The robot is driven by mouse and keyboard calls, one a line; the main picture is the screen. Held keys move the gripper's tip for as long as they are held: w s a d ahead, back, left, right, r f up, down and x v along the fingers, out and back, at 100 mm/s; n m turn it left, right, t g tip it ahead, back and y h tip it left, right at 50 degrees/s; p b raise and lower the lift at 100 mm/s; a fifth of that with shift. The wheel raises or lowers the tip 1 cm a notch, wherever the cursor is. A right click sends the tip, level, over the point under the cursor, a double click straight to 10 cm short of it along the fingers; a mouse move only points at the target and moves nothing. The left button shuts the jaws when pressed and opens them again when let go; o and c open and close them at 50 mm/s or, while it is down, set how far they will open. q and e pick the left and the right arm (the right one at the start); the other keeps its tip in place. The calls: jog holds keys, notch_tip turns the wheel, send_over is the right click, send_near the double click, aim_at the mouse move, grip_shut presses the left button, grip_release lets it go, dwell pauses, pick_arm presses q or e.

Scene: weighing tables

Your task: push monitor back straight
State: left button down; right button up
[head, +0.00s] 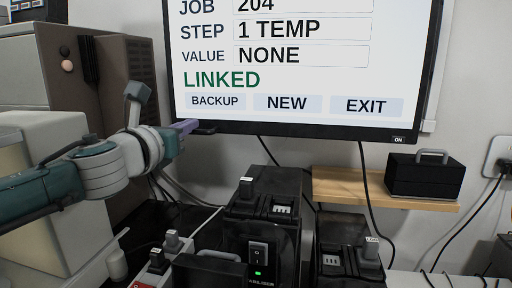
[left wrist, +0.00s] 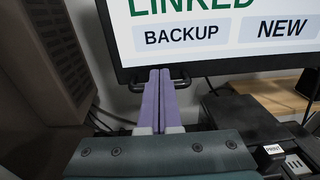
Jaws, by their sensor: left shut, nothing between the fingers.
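The monitor (head: 290,60) is a large black-framed screen at the top of the head view, with rows reading JOB, STEP, VALUE and LINKED and the buttons BACKUP, NEW and EXIT. Its lower left part also shows in the left wrist view (left wrist: 220,45). My left gripper (head: 190,126) has purple fingers and is shut and empty. Its fingertips (left wrist: 160,72) are at the monitor's lower left corner, by a dark handle (left wrist: 178,80) below the frame. I cannot tell whether they touch. My right gripper is not in view.
A black box with a switch and green light (head: 262,225) stands below the monitor, with another device (head: 348,250) to its right. A wooden shelf (head: 325,188) holds a black case (head: 425,176). A brown cabinet (head: 112,75) stands at left. Cables hang below the monitor.

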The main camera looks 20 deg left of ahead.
pick_arm(q)
jog(key=s+d+f+n+g+h+p, duration=0.1)
jog(key=s+d+f+n+g+p, duration=0.3)
jog(key=s+n, duration=0.65)
jog(key=s+d+f+n+g+h+p, duration=0.15)
jog(key=s+d+n+g, duration=0.4)
jog(key=s+n, duration=0.55)
jog(key=s+d+f+n+g+p, duration=0.35)
jog(key=s+d+n, duration=0.25)
jog(key=s+n, duration=0.45)
jog(key=s+r+p, duration=0.1)
jog(key=r+p, duration=1.7)
jog(key=r, duration=0.1)
jog(key=s+d+r+g+h+p, duration=0.1)
jog(key=s+r+p, duration=0.1)
jog(key=r+p, duration=1.7)
jog(key=shift+s+d, duration=0.2)
jog(key=shift+d, duration=0.05)
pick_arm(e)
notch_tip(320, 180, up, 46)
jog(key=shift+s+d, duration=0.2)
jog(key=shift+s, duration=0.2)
